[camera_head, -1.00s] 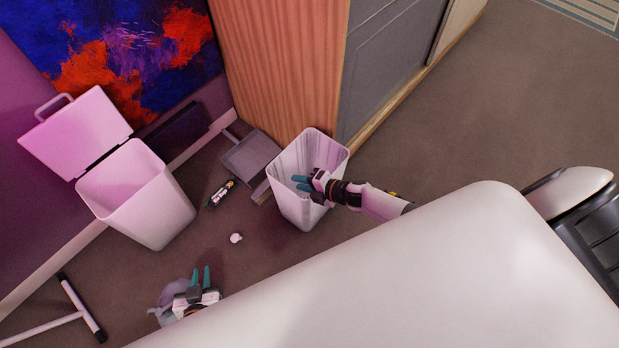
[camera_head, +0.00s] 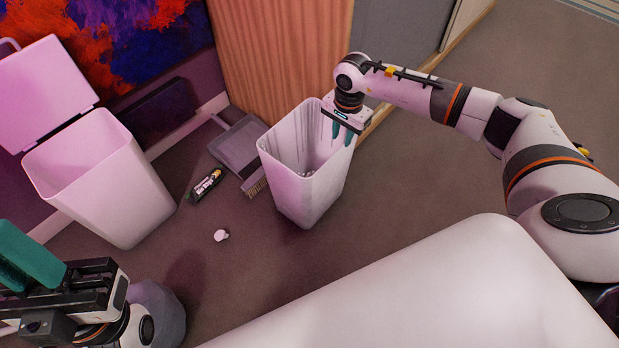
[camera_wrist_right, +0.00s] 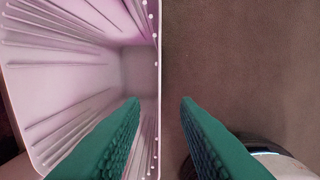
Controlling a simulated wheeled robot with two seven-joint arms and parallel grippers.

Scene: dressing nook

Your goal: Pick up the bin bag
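A grey, rounded, crumpled shape, apparently the bin bag (camera_head: 165,308), lies at the bottom left of the head view, partly hidden behind my left gripper. My left gripper (camera_head: 28,262) is close to the camera at the left edge, its teal fingers apart with nothing seen between them. My right gripper (camera_head: 343,133) points down at the right rim of the open white bin (camera_head: 305,195). In the right wrist view, its fingers (camera_wrist_right: 160,105) are open, one over the bin's inside and one outside the wall. The bin looks empty.
A second white bin (camera_head: 110,200) with its lid raised stands at the left. A dustpan (camera_head: 236,148), a brush (camera_head: 256,187), a dark labelled object (camera_head: 207,185) and a small white item (camera_head: 221,236) lie on the floor. A wooden cabinet (camera_head: 275,50) stands behind.

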